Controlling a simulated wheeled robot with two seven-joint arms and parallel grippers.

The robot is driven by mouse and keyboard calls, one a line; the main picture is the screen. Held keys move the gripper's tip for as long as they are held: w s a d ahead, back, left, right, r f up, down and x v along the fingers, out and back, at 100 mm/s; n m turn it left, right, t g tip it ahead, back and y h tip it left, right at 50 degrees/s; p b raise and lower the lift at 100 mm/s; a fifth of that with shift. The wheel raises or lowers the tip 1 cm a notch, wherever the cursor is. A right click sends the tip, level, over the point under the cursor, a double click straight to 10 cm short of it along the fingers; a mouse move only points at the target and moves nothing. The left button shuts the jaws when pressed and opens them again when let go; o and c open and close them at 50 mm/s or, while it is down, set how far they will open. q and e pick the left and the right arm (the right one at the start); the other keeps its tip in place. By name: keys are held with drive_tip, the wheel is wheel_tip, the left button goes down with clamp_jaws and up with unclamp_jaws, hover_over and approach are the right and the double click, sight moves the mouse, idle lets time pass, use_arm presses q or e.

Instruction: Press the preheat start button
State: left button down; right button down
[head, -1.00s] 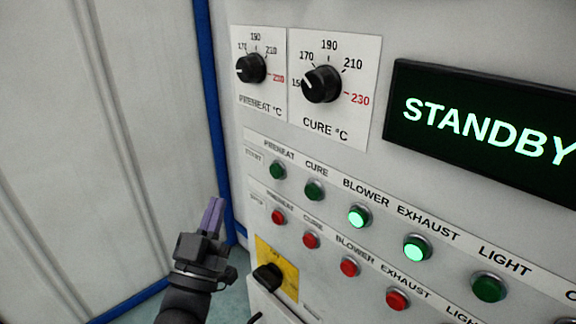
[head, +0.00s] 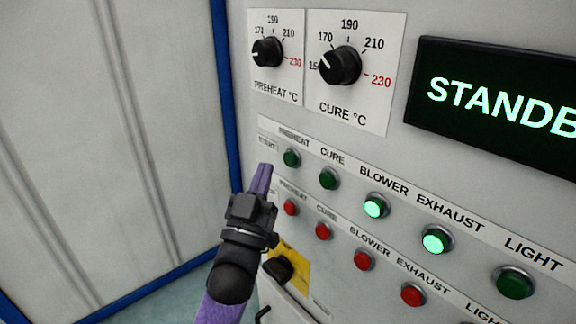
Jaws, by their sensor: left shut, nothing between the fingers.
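The preheat start button (head: 291,158) is a green, unlit button at the left end of the upper button row, under the PREHEAT label. My left gripper (head: 262,172) is shut and empty, with purple fingers pointing up toward the panel. In the picture its fingertips are a little left of and below the green preheat button, and they look apart from it. The red preheat button (head: 291,207) is just below in the lower row. My right gripper is not in view.
Green cure (head: 329,178), lit blower (head: 376,205), lit exhaust (head: 437,239) and light (head: 515,281) buttons run to the right. Above are the preheat knob (head: 267,52), the cure knob (head: 340,66) and a STANDBY display (head: 500,100). A black switch (head: 279,268) on yellow is below.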

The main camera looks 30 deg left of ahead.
sight(284, 154)
use_arm(q)
drive_tip(key=shift+w+d, duration=0.35)
drive_tip(key=shift+w, duration=0.45)
idle(1.4)
drive_tip(key=shift+w+d, duration=0.15)
drive_tip(key=shift+w, duration=0.25)
drive_tip(key=shift+w+d+b, duration=0.2)
drive_tip(key=shift+w+b, duration=0.15)
drive_tip(key=shift+w, duration=0.05)
idle(0.6)
idle(0.3)
drive_tip(key=shift+s+a+p, duration=0.35)
drive_tip(key=shift+s+p, duration=0.2)
drive_tip(key=shift+s, duration=0.25)
drive_tip(key=shift+s+a+p, duration=0.3)
drive_tip(key=shift+s+p, duration=0.05)
drive_tip(key=shift+s, duration=0.4)
drive_tip(key=shift+s+a+p, duration=0.35)
drive_tip(key=shift+s, duration=0.45)
drive_tip(key=shift+s+a+p, duration=0.3)
drive_tip(key=shift+s+p, duration=0.05)
drive_tip(key=shift+s, duration=0.4)
